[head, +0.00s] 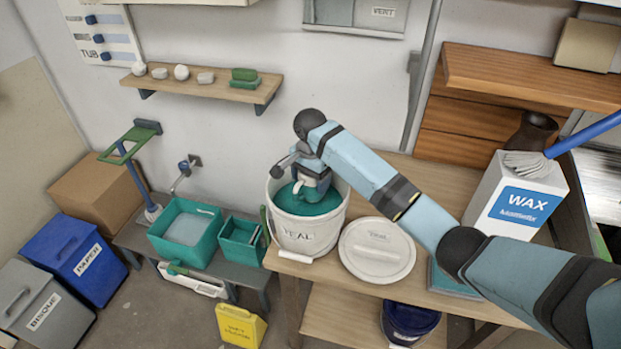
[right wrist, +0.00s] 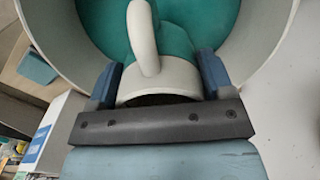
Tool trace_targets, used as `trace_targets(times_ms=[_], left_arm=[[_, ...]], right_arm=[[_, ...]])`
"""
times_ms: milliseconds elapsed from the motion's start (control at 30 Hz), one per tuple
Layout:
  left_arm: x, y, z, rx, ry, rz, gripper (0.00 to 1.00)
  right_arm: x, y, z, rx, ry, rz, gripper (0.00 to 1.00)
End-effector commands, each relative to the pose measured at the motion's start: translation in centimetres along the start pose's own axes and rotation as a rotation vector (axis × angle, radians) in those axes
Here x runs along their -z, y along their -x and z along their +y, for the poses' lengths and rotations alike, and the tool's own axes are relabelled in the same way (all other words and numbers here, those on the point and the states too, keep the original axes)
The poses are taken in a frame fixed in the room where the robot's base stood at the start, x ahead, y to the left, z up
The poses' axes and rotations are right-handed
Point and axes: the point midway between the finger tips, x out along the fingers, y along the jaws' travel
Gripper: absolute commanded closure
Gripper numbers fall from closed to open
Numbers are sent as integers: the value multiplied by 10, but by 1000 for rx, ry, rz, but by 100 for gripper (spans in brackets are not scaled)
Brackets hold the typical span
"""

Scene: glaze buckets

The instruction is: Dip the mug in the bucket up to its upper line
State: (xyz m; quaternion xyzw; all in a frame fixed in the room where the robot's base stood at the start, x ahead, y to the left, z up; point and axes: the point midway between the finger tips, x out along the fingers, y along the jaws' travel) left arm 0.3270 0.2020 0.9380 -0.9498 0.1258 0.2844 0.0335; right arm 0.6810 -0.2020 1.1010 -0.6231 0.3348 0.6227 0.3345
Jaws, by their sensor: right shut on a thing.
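The white bucket (head: 305,235) marked TEAL stands on the wooden table and holds teal glaze (head: 300,204). My right gripper (head: 311,168) is over the bucket's mouth, pointing down into it. It is shut on the mug (head: 325,184), with a finger on either side of it near the rim. In the right wrist view the mug (right wrist: 182,80) has a pale band near the rim, a pale handle and teal farther down. I cannot tell whether that teal is a coating or the glaze around it. The mug's line is not discernible. My left gripper is not in view.
A round lid (head: 377,250) lies right of the bucket. A white WAX container (head: 515,200), with a brush on it, stands farther right. Teal basins (head: 187,231) sit on a low bench at left. The wall is close behind the bucket.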

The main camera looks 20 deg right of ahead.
Motion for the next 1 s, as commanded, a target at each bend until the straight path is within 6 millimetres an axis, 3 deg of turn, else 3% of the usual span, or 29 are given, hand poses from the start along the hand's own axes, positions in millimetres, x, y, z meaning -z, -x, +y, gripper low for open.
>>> trace_targets(times_ms=[333, 1000], left_arm=[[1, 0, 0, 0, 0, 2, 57], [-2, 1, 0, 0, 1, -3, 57]], right_arm=[[0, 8, -1, 2, 0, 0, 63], [1, 89, 0, 3, 0, 2, 63]])
